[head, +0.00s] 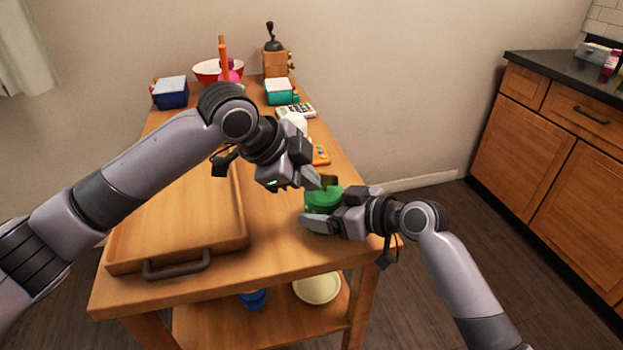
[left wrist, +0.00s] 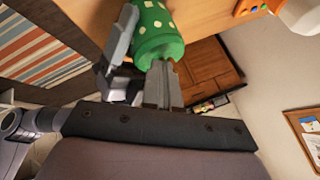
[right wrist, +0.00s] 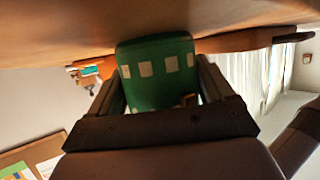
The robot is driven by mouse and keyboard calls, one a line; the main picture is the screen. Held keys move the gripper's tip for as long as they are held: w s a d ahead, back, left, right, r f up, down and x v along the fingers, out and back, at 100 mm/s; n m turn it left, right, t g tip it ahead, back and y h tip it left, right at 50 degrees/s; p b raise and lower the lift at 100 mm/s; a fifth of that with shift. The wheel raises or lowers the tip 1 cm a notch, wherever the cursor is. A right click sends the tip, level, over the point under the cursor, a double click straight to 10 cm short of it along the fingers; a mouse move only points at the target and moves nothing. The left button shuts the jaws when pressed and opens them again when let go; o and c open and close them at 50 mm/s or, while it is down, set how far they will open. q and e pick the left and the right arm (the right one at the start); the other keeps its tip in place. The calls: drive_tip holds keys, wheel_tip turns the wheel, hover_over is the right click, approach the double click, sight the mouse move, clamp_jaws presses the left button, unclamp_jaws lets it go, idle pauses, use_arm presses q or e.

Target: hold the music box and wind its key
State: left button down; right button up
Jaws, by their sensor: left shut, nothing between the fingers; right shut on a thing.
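The green music box (head: 323,199) with pale squares stands near the table's front right corner. It also shows in the left wrist view (left wrist: 155,30) and right wrist view (right wrist: 158,75). My right gripper (right wrist: 160,82) is shut on its sides. My left gripper (head: 316,182) is shut and empty, its fingertips close to the top of the music box; in the left wrist view the fingers (left wrist: 160,85) are together beside its end. A small brown piece (right wrist: 188,100), perhaps the key, shows at the box's end in the right wrist view. I cannot tell whether my left fingers touch it.
A wooden tray (head: 135,264) with a dark handle fills the table's left front. An orange object (head: 321,155) and a white object (head: 296,121) lie behind my grippers. A blue box (head: 171,94), red bowl (head: 207,73), teal box (head: 279,93) and coffee grinder (head: 275,62) stand at the back.

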use_arm(q)
drive_tip(key=shift+w+a+m+g+h, duration=0.1)
drive_tip(key=shift+w+m+g+h, duration=0.15)
drive_tip(key=shift+w+m+g, duration=0.55)
drive_tip(key=shift+w+a+m+g+h, duration=0.15)
drive_tip(key=shift+m+g+h, duration=0.2)
drive_tip(key=shift+m, duration=0.85)
drive_tip(key=shift+w+a+m+g+h, duration=0.1)
drive_tip(key=shift+w+m+g+h, duration=0.1)
drive_tip(key=shift+w+m+g, duration=0.6)
drive_tip(key=shift+s, duration=0.15)
